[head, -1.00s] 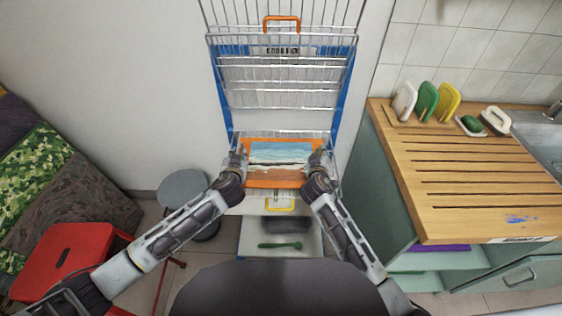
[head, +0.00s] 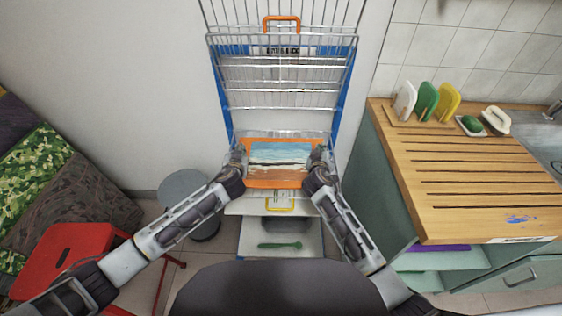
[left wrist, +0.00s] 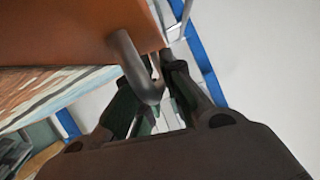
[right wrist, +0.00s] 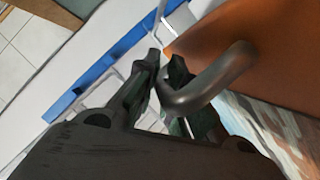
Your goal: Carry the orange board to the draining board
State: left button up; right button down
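The orange board (head: 255,180), with a painted sea-and-beach picture on its face, is in front of the lower part of the wire rack. Its grey handles show in the left wrist view (left wrist: 133,65) and the right wrist view (right wrist: 205,80). My left gripper (head: 238,160) is at its left end, fingers around the left handle. My right gripper (head: 320,160) is at its right end, fingers around the right handle. Finger contact is partly hidden. The wooden draining board (head: 460,185), with dark grooves, is on the counter at right, apart from the orange board.
White, green and yellow boards (head: 428,100) stand at the draining board's back edge, beside a soap dish (head: 470,125) and a brush (head: 496,121). The wire rack (head: 285,75) has blue posts. A red stool (head: 65,255) and grey stool (head: 185,188) are left.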

pick_arm(q)
jog(key=shift+r+p, duration=0.3)
grip_shut()
pick_arm(e)
jog(key=shift+r, duration=0.3)
